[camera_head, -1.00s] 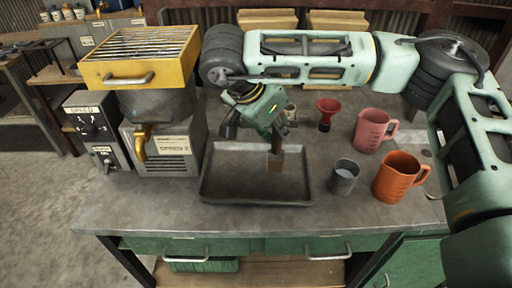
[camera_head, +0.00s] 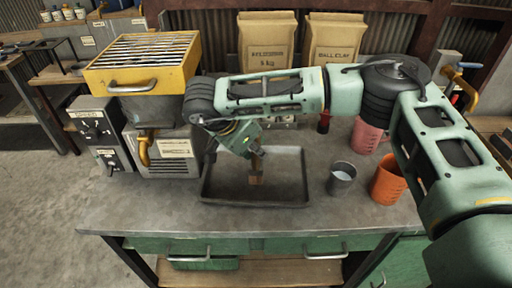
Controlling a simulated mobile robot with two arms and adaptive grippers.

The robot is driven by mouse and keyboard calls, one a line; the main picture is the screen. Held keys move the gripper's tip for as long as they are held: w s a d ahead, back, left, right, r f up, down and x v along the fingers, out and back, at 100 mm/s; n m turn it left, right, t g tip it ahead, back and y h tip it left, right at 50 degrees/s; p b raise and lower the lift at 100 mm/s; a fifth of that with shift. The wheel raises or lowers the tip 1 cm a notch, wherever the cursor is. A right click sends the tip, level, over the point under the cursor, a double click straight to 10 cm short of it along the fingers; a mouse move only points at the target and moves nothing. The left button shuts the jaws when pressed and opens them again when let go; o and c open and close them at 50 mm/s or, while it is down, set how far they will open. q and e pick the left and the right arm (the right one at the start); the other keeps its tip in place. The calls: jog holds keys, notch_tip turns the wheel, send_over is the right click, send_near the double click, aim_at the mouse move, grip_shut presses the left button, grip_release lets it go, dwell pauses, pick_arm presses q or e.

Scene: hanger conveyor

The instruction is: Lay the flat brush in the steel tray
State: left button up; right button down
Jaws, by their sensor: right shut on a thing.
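The steel tray (camera_head: 218,198) is a dark, shallow, rimmed rectangle on the grey bench. My right gripper (camera_head: 252,151) is above the tray's back half, shut on the flat brush. The flat brush (camera_head: 256,171) points down, nearly upright, from the gripper, its brown bristle end over the tray's inside. I cannot tell whether the bristles touch the tray floor. The brush's upper part is hidden by the gripper. My left gripper is out of view.
A grey metal cup (camera_head: 341,179), an orange jug (camera_head: 387,181) and a pink jug (camera_head: 367,137) stand right of the tray. A red funnel (camera_head: 324,123) is behind, partly hidden. A mill with a yellow top (camera_head: 140,78) stands left. The bench front (camera_head: 240,222) is clear.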

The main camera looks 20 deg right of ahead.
jog(key=shift+f, duration=0.25)
jog(key=c, duration=1.6)
grip_release()
jog(key=shift+r, duration=0.1)
jog(key=shift+r, duration=0.2)
jog(key=b+v, duration=0.2)
jog(key=v, duration=1)
